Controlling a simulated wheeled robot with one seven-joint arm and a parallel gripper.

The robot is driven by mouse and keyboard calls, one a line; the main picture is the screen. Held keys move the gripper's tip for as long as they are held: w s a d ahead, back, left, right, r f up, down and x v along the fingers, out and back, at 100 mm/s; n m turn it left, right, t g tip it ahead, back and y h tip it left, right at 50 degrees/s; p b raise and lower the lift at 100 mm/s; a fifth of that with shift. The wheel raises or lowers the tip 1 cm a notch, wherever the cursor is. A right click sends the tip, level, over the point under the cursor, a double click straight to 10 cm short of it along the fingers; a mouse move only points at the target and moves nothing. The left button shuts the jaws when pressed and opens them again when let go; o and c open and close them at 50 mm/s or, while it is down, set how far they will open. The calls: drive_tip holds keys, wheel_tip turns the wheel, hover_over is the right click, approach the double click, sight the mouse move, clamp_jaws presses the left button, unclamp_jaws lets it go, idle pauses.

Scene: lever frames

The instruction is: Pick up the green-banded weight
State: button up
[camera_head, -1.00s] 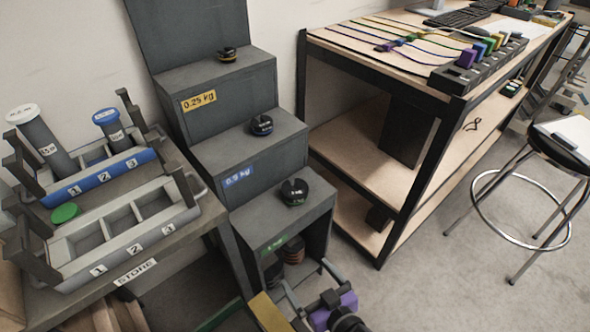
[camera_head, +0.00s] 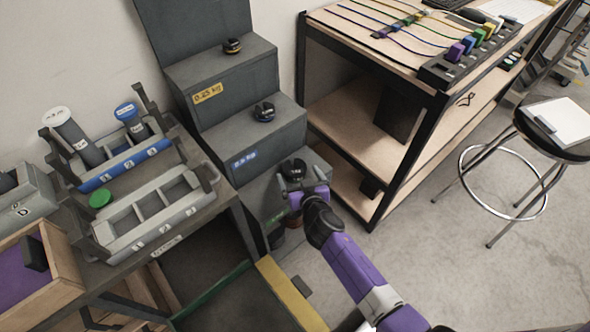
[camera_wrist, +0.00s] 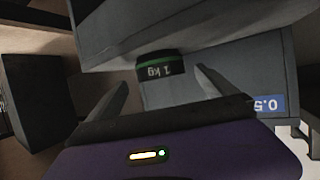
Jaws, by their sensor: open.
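The green-banded weight (camera_head: 293,169) is a dark, short cylinder on the lowest step of the grey stepped stand. In the wrist view the weight (camera_wrist: 156,68) shows a green band and an upside-down "1 kg" marking. My gripper (camera_head: 307,190) is at the front of that step, close to the weight, and partly covers the step's front. In the wrist view its two fingers are spread apart, with the weight ahead between their tips. Nothing is clearly in its grasp, and I cannot tell whether a finger touches the weight.
Dark weights stand on the middle step (camera_head: 264,112) and top step (camera_head: 232,46). A bench with a blue rack (camera_head: 125,165) and a grey rack (camera_head: 150,222) is at left. A wooden workbench (camera_head: 400,60) is close at right; a stool (camera_head: 560,125) stands beyond it.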

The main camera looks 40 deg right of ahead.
sight(296, 170)
drive_tip(key=shift+b+x, duration=0.3)
drive_tip(key=shift+x, duration=1.95)
drive_tip(key=c, duration=2)
drive_tip(key=shift+w+r, duration=0.1)
clamp_jaws()
drive_tip(key=shift+r, duration=0.15)
